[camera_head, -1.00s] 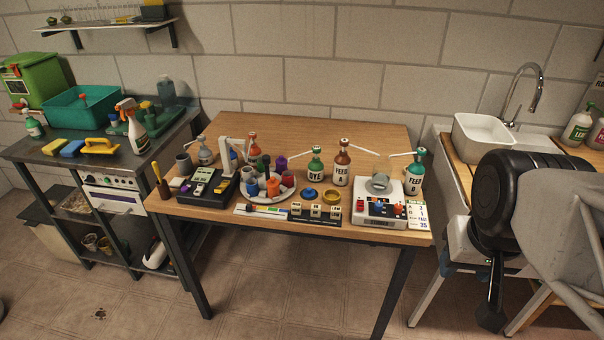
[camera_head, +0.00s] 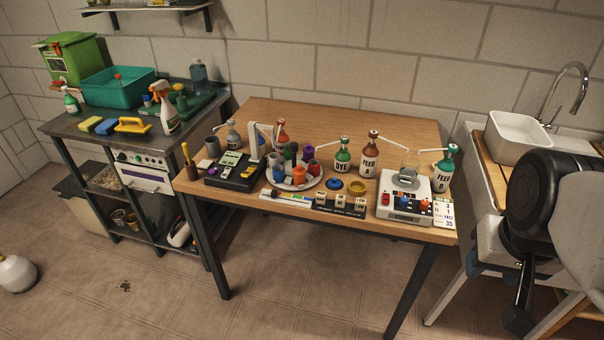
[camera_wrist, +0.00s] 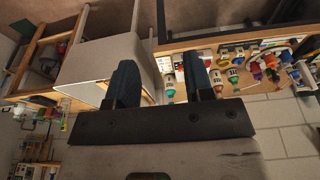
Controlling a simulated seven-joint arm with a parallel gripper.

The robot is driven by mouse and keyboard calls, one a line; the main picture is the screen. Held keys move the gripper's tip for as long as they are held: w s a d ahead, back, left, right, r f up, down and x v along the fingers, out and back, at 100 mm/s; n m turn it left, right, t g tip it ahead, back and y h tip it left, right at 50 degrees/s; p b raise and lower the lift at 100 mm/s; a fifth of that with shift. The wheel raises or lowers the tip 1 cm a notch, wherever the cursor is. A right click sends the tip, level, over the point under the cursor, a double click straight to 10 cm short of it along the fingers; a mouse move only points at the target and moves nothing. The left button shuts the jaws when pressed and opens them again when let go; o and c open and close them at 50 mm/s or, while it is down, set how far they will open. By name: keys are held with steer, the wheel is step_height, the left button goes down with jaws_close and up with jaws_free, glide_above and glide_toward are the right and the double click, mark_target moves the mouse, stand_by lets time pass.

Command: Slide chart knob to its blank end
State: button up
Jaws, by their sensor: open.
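The chart (camera_head: 287,198) is a thin white strip with coloured patches, lying along the front edge of the wooden table in the head view. A small dark mark shows near its left part; the picture is too small to tell whether this is the knob. My gripper (camera_wrist: 160,78) shows in the wrist view with its two dark blue fingers spread apart and nothing between them. It is off to the right of the table, well away from the chart.
Behind the chart stands a round tray (camera_head: 313,184) of coloured pots. A black device (camera_head: 236,171) is to its left, a block holder (camera_head: 340,206) to its right. A white scale (camera_head: 404,204) and pump bottles (camera_head: 369,158) stand further right. A sink (camera_head: 520,137) is beside the table.

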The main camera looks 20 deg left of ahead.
steer(key=shift+c, duration=0.3)
steer(key=w+a, duration=0.8)
steer(key=w, duration=0.5)
steer(key=g, duration=0.3)
glide_above(274, 191)
step_height(274, 191, down, 18)
steer(key=shift+f, duration=0.2)
steer(key=shift+f, duration=0.1)
